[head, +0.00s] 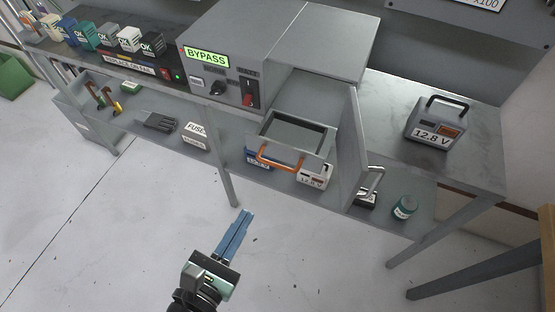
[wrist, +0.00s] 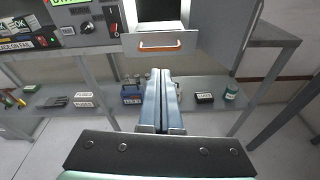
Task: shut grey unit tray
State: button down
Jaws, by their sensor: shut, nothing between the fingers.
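The grey unit (head: 285,50) stands on the bench with a green BYPASS label on its front. Its tray (head: 297,134) sticks out of the right-hand bay and has an orange handle (head: 279,163). The tray looks empty. The bay's grey door (head: 351,150) stands open to the right of the tray, with a metal handle. In the wrist view the tray's orange handle (wrist: 160,45) is ahead, above my fingertips. My gripper (head: 246,214) is shut and empty, in front of the bench and apart from the tray; its blue fingers (wrist: 158,72) lie together.
A battery box marked 12.8 V (head: 437,122) stands on the bench at the right. The lower shelf holds fuse boxes (head: 195,130), more boxes under the tray and a green jar (head: 404,207). A bench leg (head: 223,165) stands left of the tray. The floor in front is clear.

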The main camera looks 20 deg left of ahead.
aim_at(301, 125)
jog(key=w+f+n, duration=0.1)
jog(key=w+f, duration=0.1)
jog(key=w, duration=1)
jog(key=shift+d+f+n, duration=0.3)
jog(key=shift+d+n, duration=0.1)
jog(key=w, duration=1.8)
jog(key=shift+w+d, duration=0.3)
jog(key=shift+d, duration=0.1)
jog(key=shift+w, duration=0.2)
jog(key=shift+r, duration=0.3)
